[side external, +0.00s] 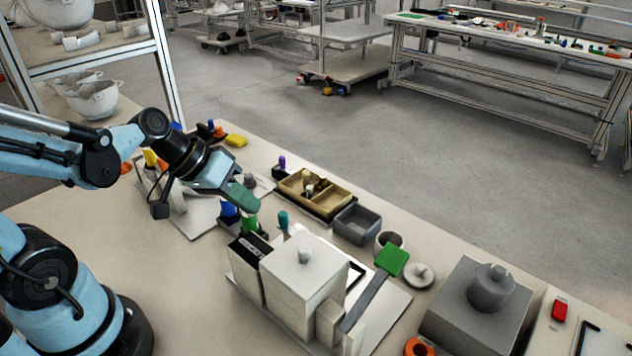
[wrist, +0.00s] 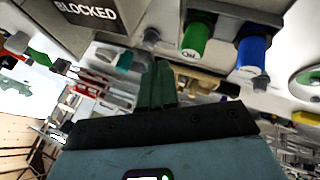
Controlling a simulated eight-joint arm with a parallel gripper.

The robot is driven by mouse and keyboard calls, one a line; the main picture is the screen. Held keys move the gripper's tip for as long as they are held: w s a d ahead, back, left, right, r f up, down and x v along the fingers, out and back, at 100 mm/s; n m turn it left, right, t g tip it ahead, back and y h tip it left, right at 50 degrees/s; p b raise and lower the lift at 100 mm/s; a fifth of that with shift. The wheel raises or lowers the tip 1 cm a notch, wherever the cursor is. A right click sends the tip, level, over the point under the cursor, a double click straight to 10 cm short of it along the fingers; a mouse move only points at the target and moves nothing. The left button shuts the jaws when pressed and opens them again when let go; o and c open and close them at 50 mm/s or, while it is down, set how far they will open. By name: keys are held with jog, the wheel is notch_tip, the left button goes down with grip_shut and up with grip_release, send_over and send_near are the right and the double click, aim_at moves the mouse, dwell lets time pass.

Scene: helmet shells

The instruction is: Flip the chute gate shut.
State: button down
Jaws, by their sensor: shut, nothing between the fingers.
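A white box-shaped unit (side external: 303,278) with a round knob on top stands on a light base plate. On its right side a grey lever with a green paddle end (side external: 392,260) slants up; I take this to be the chute gate, but cannot confirm it. A black panel (side external: 250,254) is on the unit's left. In the wrist view a dark label reading BLOCKED (wrist: 88,13) shows at the top left. My gripper (side external: 246,198), with green fingers, is shut and empty, left of and above the unit, apart from the lever. Its fingers also show in the wrist view (wrist: 158,82).
Green (wrist: 197,38) and blue (wrist: 252,50) knobs are close to my fingers. A teal peg (side external: 283,218) stands behind the unit. A tan divided tray (side external: 314,193), grey bin (side external: 356,224) and grey block (side external: 477,308) lie to the right. Open table lies at front left.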

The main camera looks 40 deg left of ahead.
aim_at(293, 229)
jog(key=shift+w+d, duration=0.25)
jog(key=shift+d, duration=0.6)
jog(key=shift+w+d, duration=0.25)
jog(key=shift+d, duration=0.55)
jog(key=shift+d, duration=0.1)
jog(key=shift+d, duration=1.45)
jog(key=s+a+r, duration=0.6)
jog(key=a+r, duration=0.1)
jog(key=r, duration=0.1)
jog(key=shift+s+a, duration=0.15)
